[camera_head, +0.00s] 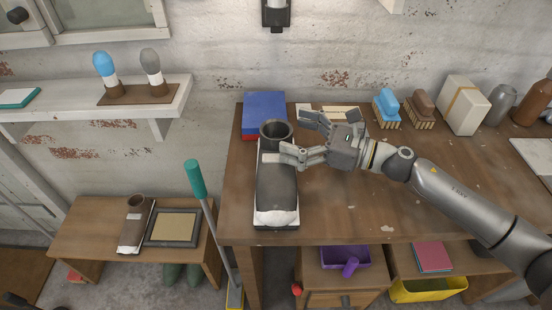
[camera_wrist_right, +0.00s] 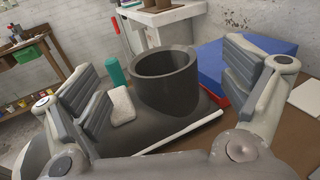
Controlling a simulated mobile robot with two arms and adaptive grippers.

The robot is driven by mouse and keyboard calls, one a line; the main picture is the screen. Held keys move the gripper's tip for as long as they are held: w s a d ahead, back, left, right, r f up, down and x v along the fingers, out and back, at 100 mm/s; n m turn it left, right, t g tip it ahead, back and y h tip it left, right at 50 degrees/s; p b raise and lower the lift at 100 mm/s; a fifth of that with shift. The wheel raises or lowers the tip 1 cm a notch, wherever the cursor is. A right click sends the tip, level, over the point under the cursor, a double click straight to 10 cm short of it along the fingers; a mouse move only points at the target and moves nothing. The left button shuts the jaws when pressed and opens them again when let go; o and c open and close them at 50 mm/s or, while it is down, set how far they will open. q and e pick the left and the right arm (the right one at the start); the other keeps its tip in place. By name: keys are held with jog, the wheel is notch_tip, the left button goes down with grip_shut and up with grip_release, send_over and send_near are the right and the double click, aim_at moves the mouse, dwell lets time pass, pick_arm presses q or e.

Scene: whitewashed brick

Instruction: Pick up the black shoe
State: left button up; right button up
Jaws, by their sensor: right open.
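The black shoe (camera_head: 277,190) lies on the wooden workbench, its dark round collar (camera_head: 277,130) at the back and its white-edged toe toward the front. My right gripper (camera_head: 297,137) is open at the right of the collar, with one finger reaching over the shoe just in front of it. In the right wrist view the collar (camera_wrist_right: 165,85) stands between the spread fingers (camera_wrist_right: 165,100), with nothing gripped. Whether a finger touches the shoe I cannot tell. My left gripper is not in view.
A blue-and-red box (camera_head: 264,113) stands just behind the shoe. Brushes (camera_head: 386,108), a pale box (camera_head: 463,105) and bottles line the bench's back. A low bench (camera_head: 90,225) at left holds another shoe (camera_head: 134,225) and a frame (camera_head: 173,228). The bench's front middle is clear.

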aim_at(261, 125)
jog(key=shift+w+a, duration=0.35)
jog(key=shift+a, duration=0.25)
jog(key=p+x, duration=0.1)
jog(key=x, duration=0.3)
jog(key=shift+a+p, duration=0.2)
jog(key=shift+p, duration=0.2)
jog(key=shift+w+a+f, duration=0.1)
jog(key=shift+a+f, duration=0.05)
jog(key=shift+a, duration=0.05)
jog(key=shift+d, duration=0.1)
jog(key=shift+c, duration=0.4)
jog(key=c, duration=1.6)
jog(key=shift+c, duration=0.2)
